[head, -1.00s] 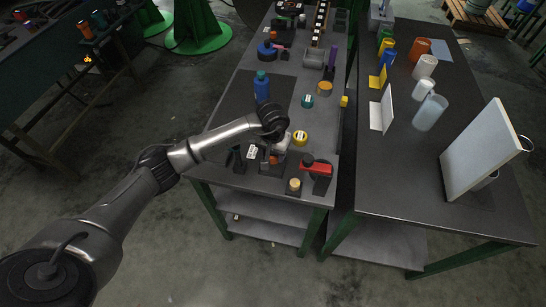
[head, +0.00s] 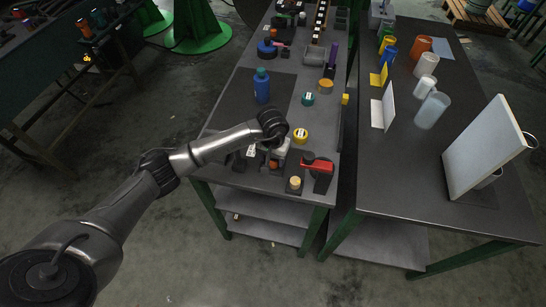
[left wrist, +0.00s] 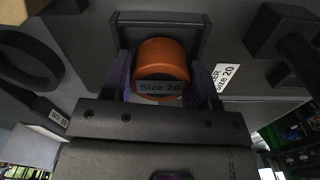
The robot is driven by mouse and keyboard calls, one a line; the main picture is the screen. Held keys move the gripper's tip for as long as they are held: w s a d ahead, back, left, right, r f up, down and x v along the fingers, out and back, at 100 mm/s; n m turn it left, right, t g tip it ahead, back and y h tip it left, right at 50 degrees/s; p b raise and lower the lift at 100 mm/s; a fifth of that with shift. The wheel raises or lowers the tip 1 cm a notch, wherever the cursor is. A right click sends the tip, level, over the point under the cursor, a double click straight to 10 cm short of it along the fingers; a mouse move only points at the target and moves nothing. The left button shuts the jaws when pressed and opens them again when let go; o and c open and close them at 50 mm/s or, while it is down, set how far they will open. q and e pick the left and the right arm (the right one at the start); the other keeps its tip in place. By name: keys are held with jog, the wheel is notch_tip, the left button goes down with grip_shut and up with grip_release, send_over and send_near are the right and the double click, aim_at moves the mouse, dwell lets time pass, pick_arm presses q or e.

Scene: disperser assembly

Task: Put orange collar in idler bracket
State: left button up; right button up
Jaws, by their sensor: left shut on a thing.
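The orange collar (left wrist: 162,62), labelled "Size 20", sits between the two purple fingers of my left gripper (left wrist: 160,78) in the left wrist view. The gripper is shut on it. A dark idler bracket (left wrist: 158,20) with a raised frame is right behind the collar; I cannot tell whether the collar touches it or is fully seated. In the head view my left gripper (head: 279,150) is low over the front of the grey bench, and a small bit of the orange collar (head: 273,164) shows below it. My right gripper is not in view.
A red-handled part (head: 317,164), a yellow ring (head: 300,135) and a small round tan piece (head: 295,182) are close by on the bench. A blue bottle (head: 262,86) and a teal ring (head: 308,99) stand farther back. A second table (head: 400,180) is to the right.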

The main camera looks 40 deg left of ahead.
pick_arm(q)
jog(key=o, duration=1.3)
jog(key=shift+c, duration=0.2)
jog(key=shift+r, duration=0.15)
jog(key=shift+r+p, duration=0.25)
jog(key=shift+p, duration=0.1)
notch_tip(320, 180, up, 13)
jog(key=p, duration=0.1)
jog(key=shift+f, duration=0.2)
